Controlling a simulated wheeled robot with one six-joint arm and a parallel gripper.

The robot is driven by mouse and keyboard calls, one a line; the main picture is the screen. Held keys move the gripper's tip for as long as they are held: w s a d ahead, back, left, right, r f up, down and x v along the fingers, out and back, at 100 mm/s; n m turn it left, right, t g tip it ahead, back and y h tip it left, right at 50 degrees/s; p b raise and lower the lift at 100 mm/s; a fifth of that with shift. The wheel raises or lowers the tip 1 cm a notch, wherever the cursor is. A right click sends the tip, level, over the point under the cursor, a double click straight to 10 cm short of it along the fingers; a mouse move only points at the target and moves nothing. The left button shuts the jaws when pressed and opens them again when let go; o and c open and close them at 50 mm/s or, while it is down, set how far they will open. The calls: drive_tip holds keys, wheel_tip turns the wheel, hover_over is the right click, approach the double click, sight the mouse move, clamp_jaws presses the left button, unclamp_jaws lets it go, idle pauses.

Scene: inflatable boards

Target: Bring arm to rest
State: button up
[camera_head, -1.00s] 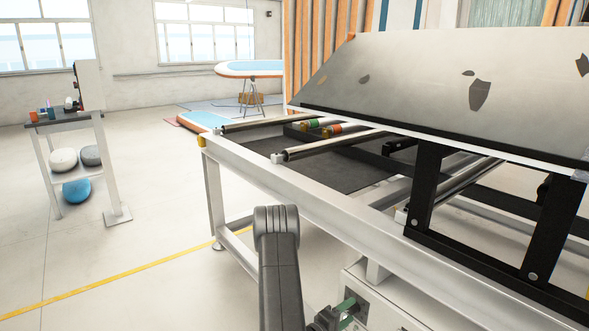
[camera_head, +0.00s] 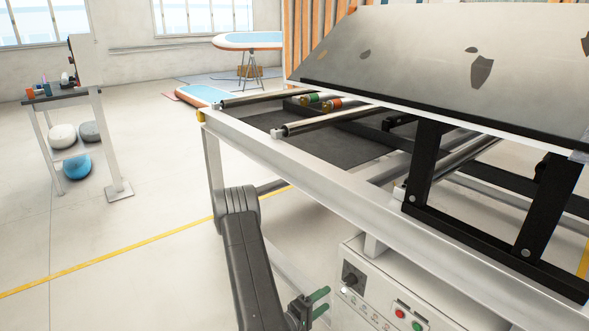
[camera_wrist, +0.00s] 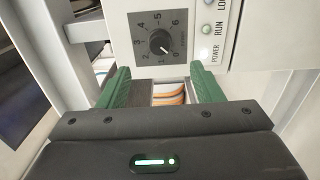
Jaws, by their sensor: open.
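My gripper (camera_head: 318,303) shows at the bottom of the head view, in front of a white control box (camera_head: 347,256). Its green fingers stand apart with nothing held between them. In the wrist view the two fingers of my gripper (camera_wrist: 160,88) point at the lower part of the control box, just below a rotary dial (camera_wrist: 160,41). Whether the fingertips touch the box cannot be told. My dark arm rises from the bottom of the head view to a bend in front of the frame's near beam.
A white machine frame (camera_head: 300,170) with a sloping metal panel (camera_head: 440,60) fills the right side, close to my arm. The box bears red and green buttons (camera_head: 409,319). A small shelf stand (camera_head: 112,150) with balls stands at left. The floor (camera_head: 130,270) at left is clear.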

sight(347, 283)
drive_tip(key=b+x, duration=0.1)
drive_tip(key=x, duration=1)
drive_tip(key=shift+b, duration=0.35)
drive_tip(key=shift+a+m+b, duration=0.2)
drive_tip(key=shift+m+b, duration=0.15)
drive_tip(key=shift+m, duration=0.55)
drive_tip(key=m+b, duration=0.1)
drive_tip(key=m, duration=0.3)
drive_tip(key=shift+f, duration=0.1)
drive_tip(key=m+b, duration=0.1)
drive_tip(key=m, duration=0.2)
drive_tip(key=shift+m+b, duration=0.3)
drive_tip(key=m+b, duration=0.1)
drive_tip(key=m, duration=0.3)
drive_tip(key=shift+m+b, duration=0.3)
drive_tip(key=shift+m, duration=0.1)
drive_tip(key=shift+m+b, duration=0.4)
drive_tip(key=shift+m, duration=1.5)
